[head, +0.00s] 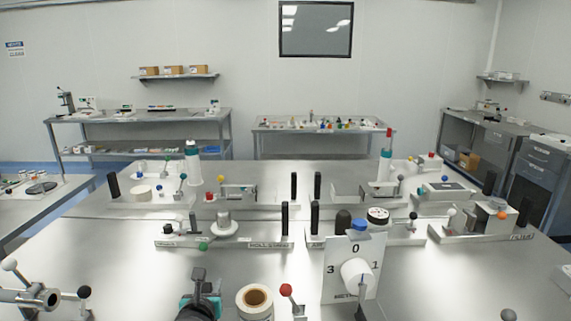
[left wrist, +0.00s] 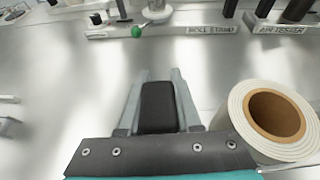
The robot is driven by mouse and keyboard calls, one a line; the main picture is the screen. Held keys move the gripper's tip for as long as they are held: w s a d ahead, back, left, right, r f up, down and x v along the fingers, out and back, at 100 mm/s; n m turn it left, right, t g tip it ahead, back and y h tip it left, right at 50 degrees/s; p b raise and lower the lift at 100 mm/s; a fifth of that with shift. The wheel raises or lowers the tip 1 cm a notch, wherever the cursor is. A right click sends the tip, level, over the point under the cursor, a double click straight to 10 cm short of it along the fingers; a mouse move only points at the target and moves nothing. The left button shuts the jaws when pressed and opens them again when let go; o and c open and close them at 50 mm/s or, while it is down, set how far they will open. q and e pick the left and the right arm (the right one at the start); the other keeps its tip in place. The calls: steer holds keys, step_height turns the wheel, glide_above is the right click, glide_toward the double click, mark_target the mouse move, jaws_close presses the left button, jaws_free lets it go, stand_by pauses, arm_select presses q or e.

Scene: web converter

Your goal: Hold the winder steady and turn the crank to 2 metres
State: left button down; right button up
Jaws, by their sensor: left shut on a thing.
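My left gripper (head: 198,285) is at the bottom of the head view, left of a paper roll. In the left wrist view it is shut on a black upright grip (left wrist: 157,106), one finger on each side. The white roll (head: 255,301) with a brown core stands just right of the gripper; it also shows in the left wrist view (left wrist: 275,118). A red knob (head: 286,290) on a stalk is right of the roll. The white dial plate (head: 338,255) shows 0, 1 and 3, with a white cylinder (head: 357,273) in front. The lower part is partly covered. My right gripper is not seen.
Behind the roll stand low grey fixtures with black posts, including a labelled rail with a green knob (head: 203,246). More fixtures line the table's back. At the left edge are a metal cylinder (head: 35,298) and a black knob (head: 84,292).

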arm_select(q)
steer(key=shift+s+f, duration=0.15)
steer(key=shift+f, duration=0.2)
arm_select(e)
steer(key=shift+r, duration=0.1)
arm_select(q)
steer(key=c, duration=1)
jaws_free()
steer(key=o, duration=0.5)
steer(key=shift+r, duration=0.3)
steer(key=shift+v, duration=5.95)
steer(key=shift+r, duration=0.1)
